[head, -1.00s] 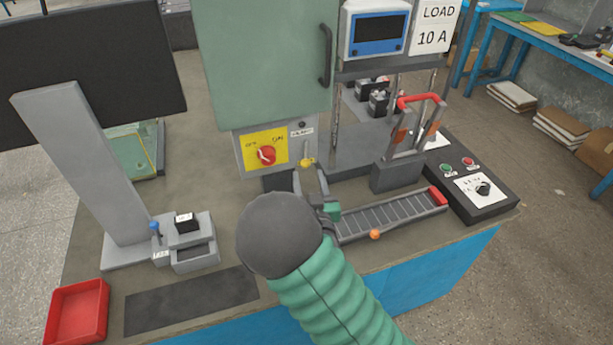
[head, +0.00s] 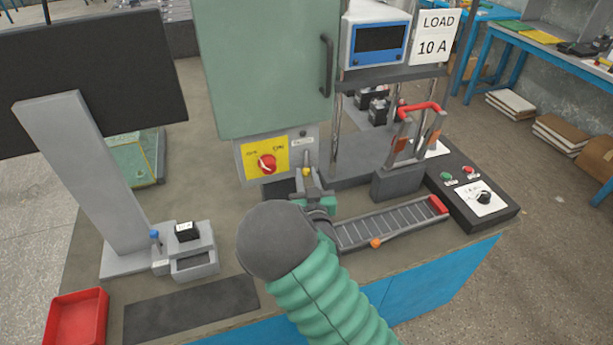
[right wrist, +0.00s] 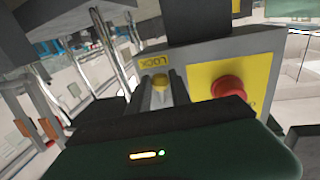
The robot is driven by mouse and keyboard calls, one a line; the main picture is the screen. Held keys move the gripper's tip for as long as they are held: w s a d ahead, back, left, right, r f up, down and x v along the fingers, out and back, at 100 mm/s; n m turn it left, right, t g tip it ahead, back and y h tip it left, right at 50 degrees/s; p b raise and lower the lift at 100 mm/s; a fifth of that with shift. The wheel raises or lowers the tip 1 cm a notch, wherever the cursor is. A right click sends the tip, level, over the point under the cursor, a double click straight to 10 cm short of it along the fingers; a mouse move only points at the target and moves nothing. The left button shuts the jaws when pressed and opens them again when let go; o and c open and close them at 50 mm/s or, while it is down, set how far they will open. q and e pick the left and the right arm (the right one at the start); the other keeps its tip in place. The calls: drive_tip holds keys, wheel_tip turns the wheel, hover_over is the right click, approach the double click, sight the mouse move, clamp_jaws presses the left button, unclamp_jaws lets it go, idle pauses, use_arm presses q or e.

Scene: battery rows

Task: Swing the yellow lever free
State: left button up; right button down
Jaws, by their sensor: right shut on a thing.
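The yellow lever (head: 306,171) is on the front of the grey switch box under the green cabinet, right of the yellow panel with the red knob. In the right wrist view its yellow tip (right wrist: 159,84) shows between my two finger plates. My right gripper (head: 310,184) is shut on the lever, reaching in from the front. It also shows in the right wrist view (right wrist: 162,92). The fingers hide the lever's lower part. My left gripper is not in view.
The red rotary knob (head: 266,164) on its yellow panel (head: 280,155) sits close left of the lever. The green cabinet (head: 265,65) hangs just above. A roller track (head: 390,223) and a red-handled clamp (head: 418,107) stand to the right.

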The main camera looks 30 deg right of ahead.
drive_tip(key=d+n+b, duration=0.1)
drive_tip(key=n, duration=0.1)
drive_tip(key=shift+s+d+f+n, duration=0.1)
drive_tip(key=shift+s+n, duration=0.05)
drive_tip(key=shift+n, duration=0.15)
drive_tip(key=c, duration=1.2)
unclamp_jaws()
